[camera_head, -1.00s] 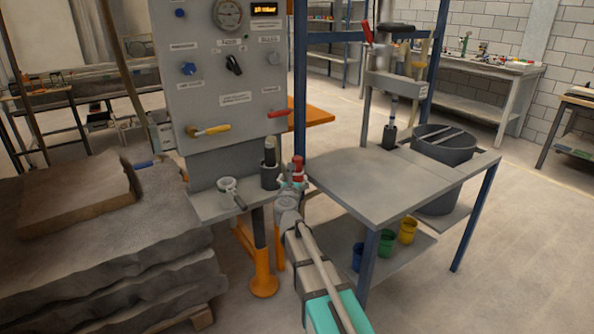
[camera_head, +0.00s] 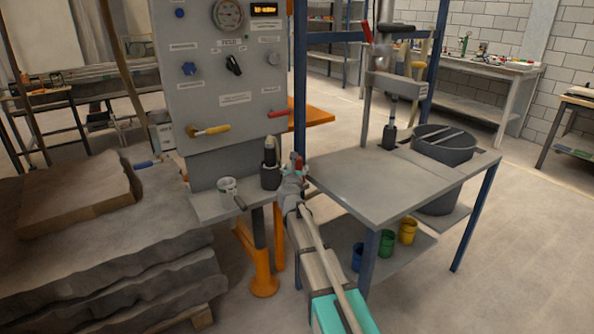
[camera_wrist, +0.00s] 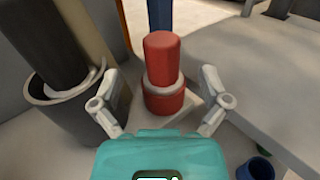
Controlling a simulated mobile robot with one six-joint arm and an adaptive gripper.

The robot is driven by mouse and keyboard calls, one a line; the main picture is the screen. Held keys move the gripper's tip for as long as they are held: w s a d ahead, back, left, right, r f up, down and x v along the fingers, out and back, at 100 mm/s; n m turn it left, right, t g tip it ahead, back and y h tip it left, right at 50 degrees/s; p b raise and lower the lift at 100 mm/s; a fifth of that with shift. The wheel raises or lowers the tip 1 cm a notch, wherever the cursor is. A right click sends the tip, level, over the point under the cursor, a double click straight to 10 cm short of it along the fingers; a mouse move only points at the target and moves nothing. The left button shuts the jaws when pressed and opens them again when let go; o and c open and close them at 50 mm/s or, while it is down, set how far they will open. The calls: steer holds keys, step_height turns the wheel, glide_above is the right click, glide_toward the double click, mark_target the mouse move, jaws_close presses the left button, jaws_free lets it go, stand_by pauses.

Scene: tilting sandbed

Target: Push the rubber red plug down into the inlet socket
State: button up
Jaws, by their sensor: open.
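The red plug (camera_wrist: 162,58) is a rounded red cylinder standing upright in the wrist view. A pale grey collar (camera_wrist: 162,84) rings it, with a wider red part below the collar. I cannot tell which of these parts belong to the inlet socket, or how deep the plug sits. My gripper (camera_wrist: 161,99) is open, with one finger on each side of the red parts and visible gaps to both. In the head view my gripper (camera_head: 293,178) largely covers the plug (camera_head: 299,164) at the right end of the panel's shelf.
A dark cylinder in a grey holder (camera_wrist: 75,115) stands close left of the plug. A blue post (camera_head: 300,90) rises behind. A grey table (camera_head: 375,185) lies close right, with coloured buckets (camera_head: 386,243) below.

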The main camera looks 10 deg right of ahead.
mark_target(297, 163)
steer(key=shift+x, duration=2.6)
steer(key=shift+d+f, duration=0.1)
jaws_close()
